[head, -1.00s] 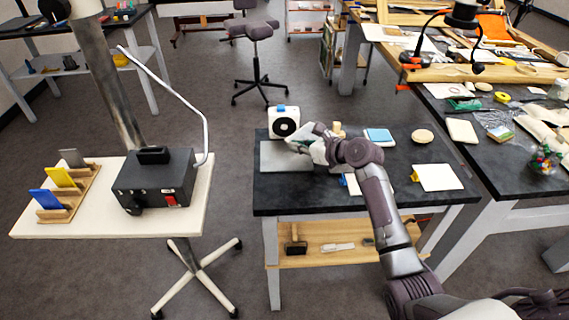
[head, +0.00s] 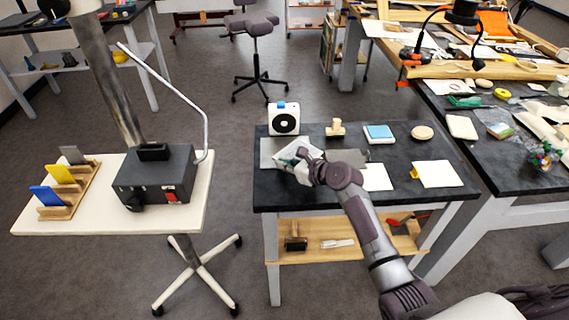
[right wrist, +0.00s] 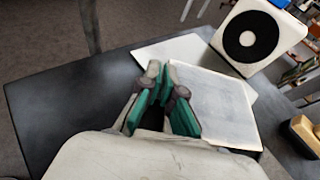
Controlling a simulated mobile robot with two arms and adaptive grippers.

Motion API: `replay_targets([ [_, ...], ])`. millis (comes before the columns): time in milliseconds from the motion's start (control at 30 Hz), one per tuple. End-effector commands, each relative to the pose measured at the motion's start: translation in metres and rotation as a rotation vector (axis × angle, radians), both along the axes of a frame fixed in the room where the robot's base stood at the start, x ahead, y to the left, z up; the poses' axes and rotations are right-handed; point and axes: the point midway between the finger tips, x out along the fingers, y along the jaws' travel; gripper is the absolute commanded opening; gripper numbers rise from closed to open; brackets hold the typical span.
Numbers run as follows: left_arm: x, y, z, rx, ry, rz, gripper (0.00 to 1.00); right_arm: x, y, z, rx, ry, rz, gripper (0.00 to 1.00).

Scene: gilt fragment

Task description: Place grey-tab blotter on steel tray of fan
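The white fan (head: 285,118) with a black round front stands at the back left of the dark table. It also shows in the right wrist view (right wrist: 258,38). The grey steel tray (head: 268,150) lies flat in front of it. My right gripper (head: 299,160) is over the tray. Its teal fingertips (right wrist: 160,78) are close together at one corner of a pale square sheet, the grey-tab blotter (right wrist: 215,98), which overlaps the tray (right wrist: 160,50) at an angle. The fingers hide its tab; contact with the tray is unclear. My left gripper is out of view.
On the table are a wooden knob-like piece (head: 336,128), a blue-topped pad (head: 379,133), a round disc (head: 422,132), a white sheet (head: 377,178) and a yellow-tab blotter (head: 438,174). A side stand (head: 100,218) at left holds a black box (head: 153,178).

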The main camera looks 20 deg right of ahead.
Motion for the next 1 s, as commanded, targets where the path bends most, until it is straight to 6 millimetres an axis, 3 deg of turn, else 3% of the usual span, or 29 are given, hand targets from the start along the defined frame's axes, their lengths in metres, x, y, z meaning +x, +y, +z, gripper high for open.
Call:
replay_targets([
  [33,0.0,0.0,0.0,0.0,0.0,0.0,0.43,0.0,0.0,-0.001,0.001,0.0,0.0,0.06],
  [200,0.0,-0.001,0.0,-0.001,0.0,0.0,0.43,0.0,0.0,-0.001,0.001,0.0,0.0,0.31],
  [567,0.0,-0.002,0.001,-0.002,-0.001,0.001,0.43,-0.002,-0.001,0.003,0.0,0.001,0.0,0.31],
  [1000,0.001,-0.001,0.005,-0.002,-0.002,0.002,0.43,-0.071,-0.038,0.035,-0.001,0.0,0.0,0.31],
])
